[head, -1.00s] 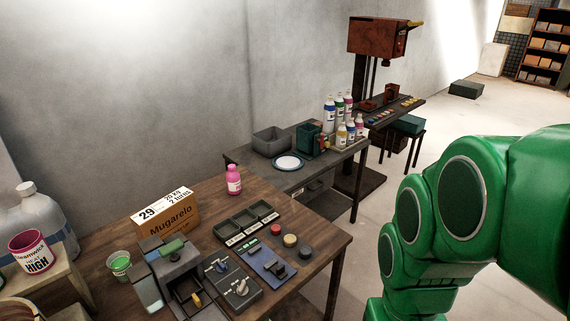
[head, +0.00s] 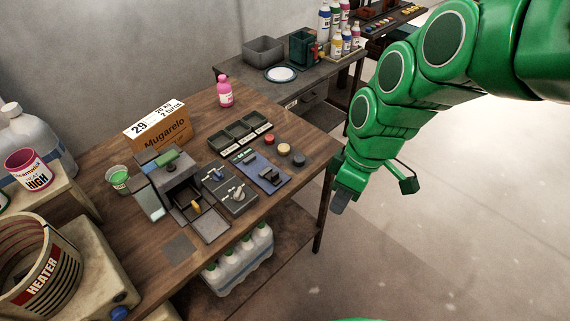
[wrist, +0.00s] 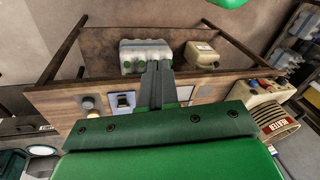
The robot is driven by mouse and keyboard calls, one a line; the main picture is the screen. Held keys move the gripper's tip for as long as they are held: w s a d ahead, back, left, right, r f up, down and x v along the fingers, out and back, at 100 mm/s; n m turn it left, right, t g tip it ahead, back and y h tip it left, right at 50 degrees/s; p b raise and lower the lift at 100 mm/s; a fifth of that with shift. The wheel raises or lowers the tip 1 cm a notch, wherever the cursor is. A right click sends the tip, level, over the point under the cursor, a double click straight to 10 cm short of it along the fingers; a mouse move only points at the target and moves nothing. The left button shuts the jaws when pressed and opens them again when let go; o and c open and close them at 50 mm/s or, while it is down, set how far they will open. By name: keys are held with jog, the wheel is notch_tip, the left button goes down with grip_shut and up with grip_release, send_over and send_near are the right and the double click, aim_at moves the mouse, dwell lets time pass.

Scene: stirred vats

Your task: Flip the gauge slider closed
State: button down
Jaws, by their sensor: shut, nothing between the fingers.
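On the wooden table, a blue panel (head: 259,168) carries dark slider-like pieces (head: 270,176); I cannot tell for sure which is the gauge slider or how it is set. To its left sits a dark grey box with a blue knob and a pale knob (head: 238,194). My gripper (head: 340,203) hangs off the table's right front edge, pointing down, apart from both. It is shut and empty. In the wrist view, my gripper's fingers (wrist: 158,83) lie together, and the blue panel (wrist: 122,101) shows just left of them.
A grey machine with an open tray (head: 180,190) stands left of the knob box. Red, tan and dark round buttons (head: 284,149) lie right of the panel. White bottles (head: 238,262) stand on the shelf below. The floor (head: 460,220) at right is clear.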

jog(key=w+a+f+n+t+y, duration=0.1)
jog(key=w+f+n+y, duration=0.1)
jog(key=w+f+n, duration=0.2)
jog(key=w+f+n+t+y, duration=0.1)
jog(key=w+f+n+y, duration=0.2)
jog(key=w+n, duration=0.6)
jog(key=w+f, duration=0.1)
jog(key=w, duration=0.2)
jog(key=shift+w+a+f+n, duration=0.3)
jog(key=shift+w+a+f, duration=0.05)
jog(key=shift+a, duration=0.05)
jog(key=shift+a+f, duration=0.1)
send_near(274, 182)
notch_tip(274, 182, down, 4)
jog(key=s, duration=0.3)
jog(key=shift+w+a, duration=1.35)
jog(key=shift+w, duration=0.3)
jog(key=shift+a, duration=0.1)
